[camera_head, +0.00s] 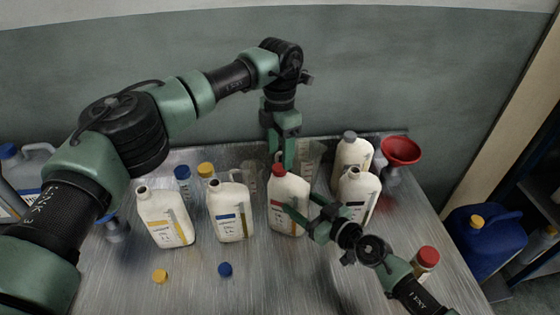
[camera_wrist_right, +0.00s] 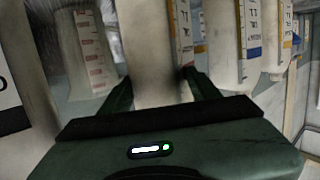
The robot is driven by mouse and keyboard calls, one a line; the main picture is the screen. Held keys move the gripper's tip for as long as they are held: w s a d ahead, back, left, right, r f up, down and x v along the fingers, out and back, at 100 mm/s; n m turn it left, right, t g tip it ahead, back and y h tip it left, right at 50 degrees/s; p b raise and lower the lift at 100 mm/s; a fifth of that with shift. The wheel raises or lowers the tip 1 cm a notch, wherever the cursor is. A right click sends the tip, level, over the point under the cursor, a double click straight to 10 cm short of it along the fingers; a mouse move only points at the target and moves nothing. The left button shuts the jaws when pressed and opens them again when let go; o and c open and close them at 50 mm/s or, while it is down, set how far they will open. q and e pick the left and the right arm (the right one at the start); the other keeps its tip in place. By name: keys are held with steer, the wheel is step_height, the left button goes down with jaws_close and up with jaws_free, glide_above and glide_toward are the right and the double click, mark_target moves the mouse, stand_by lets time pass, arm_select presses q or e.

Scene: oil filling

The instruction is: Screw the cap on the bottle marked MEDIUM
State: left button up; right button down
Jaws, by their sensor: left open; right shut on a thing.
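A white bottle with a red label (camera_head: 288,212) and a red cap (camera_head: 278,170) on its neck stands upright mid-table. My right gripper (camera_head: 312,212) is shut on this bottle's body from the right; in the right wrist view the bottle (camera_wrist_right: 150,60) is between the fingers. My left gripper (camera_head: 284,155) points down, open, just above the red cap; I cannot tell whether it touches. An uncapped yellow-label bottle (camera_head: 165,218) and an uncapped blue-label bottle (camera_head: 230,212) stand to the left. A yellow cap (camera_head: 160,276) and a blue cap (camera_head: 225,269) lie in front. The label words are too small to read.
A black-label bottle (camera_head: 352,190) and a grey-capped bottle (camera_head: 350,158) stand close on the right, partly behind my right gripper. A red funnel (camera_head: 401,151) is at the back right. Small containers with blue (camera_head: 182,172) and yellow (camera_head: 206,169) lids stand behind. The front table is mostly clear.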

arm_select(q)
step_height(320, 180, up, 8)
steer(key=shift+w, duration=0.15)
arm_select(e)
steer(key=shift+f, duration=0.1)
arm_select(q)
steer(key=shift+f, duration=0.1)
arm_select(e)
steer(key=shift+c, duration=1.4)
jaws_free()
arm_select(q)
steer(key=shift+r+p, duration=0.55)
arm_select(e)
steer(key=v, duration=0.7)
steer(key=shift+s+d, duration=0.25)
